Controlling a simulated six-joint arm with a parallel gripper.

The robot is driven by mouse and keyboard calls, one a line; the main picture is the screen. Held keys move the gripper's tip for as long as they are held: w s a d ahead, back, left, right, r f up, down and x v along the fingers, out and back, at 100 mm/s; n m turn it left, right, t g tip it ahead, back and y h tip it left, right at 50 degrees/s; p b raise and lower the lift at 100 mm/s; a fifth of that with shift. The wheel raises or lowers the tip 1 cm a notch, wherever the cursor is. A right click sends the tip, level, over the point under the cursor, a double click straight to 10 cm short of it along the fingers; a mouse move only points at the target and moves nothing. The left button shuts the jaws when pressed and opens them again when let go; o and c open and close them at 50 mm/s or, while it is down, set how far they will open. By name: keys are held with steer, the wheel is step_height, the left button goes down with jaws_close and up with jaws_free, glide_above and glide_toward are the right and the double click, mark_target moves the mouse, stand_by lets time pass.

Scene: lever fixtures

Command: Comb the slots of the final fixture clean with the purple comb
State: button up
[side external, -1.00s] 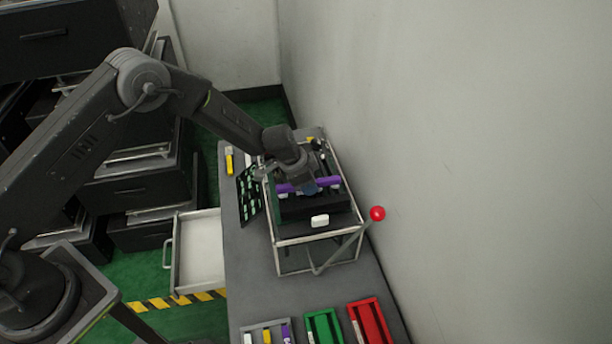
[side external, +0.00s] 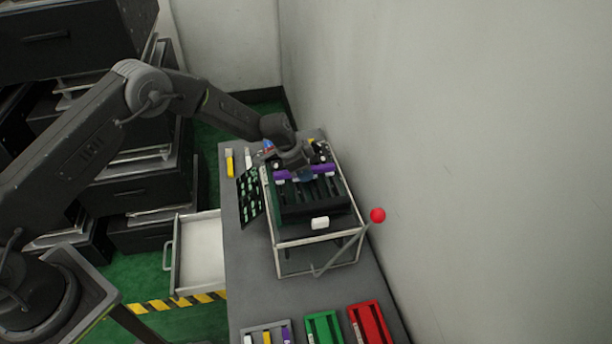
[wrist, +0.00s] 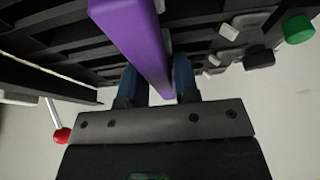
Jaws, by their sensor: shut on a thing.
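The purple comb (side external: 322,169) lies crosswise over the far part of the slotted fixture (side external: 318,210) in the side external view. My gripper (side external: 304,177) is shut on the comb near its middle. In the wrist view the comb (wrist: 130,35) runs between the two fingers of my gripper (wrist: 158,82), with dark slots (wrist: 60,40) behind it. Dark slots show on the near side of the comb in the side view. Whether the comb's teeth sit inside the slots is hidden.
The fixture stands in a metal frame (side external: 318,240) with a red-knobbed lever (side external: 377,215) at its right. A dark panel with green marks (side external: 250,196) leans at its left. Grey (side external: 250,330), green (side external: 323,325) and red (side external: 366,318) trays stand in front. An open drawer (side external: 200,250) is at left.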

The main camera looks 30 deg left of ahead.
mark_target(313, 196)
steer(key=shift+w+a, duration=1.05)
steer(key=shift+s+d, duration=0.85)
steer(key=shift+s+d+f, duration=0.2)
steer(key=shift+s+f, duration=0.05)
steer(key=shift+s+d+r, duration=0.1)
steer(key=shift+s+d, duration=0.15)
steer(key=shift+d, duration=0.05)
steer(key=shift+s+d, duration=2.1)
steer(key=shift+s, duration=0.1)
step_height(313, 196, up, 8)
steer(key=shift+r, duration=0.25)
steer(key=shift+w, duration=0.1)
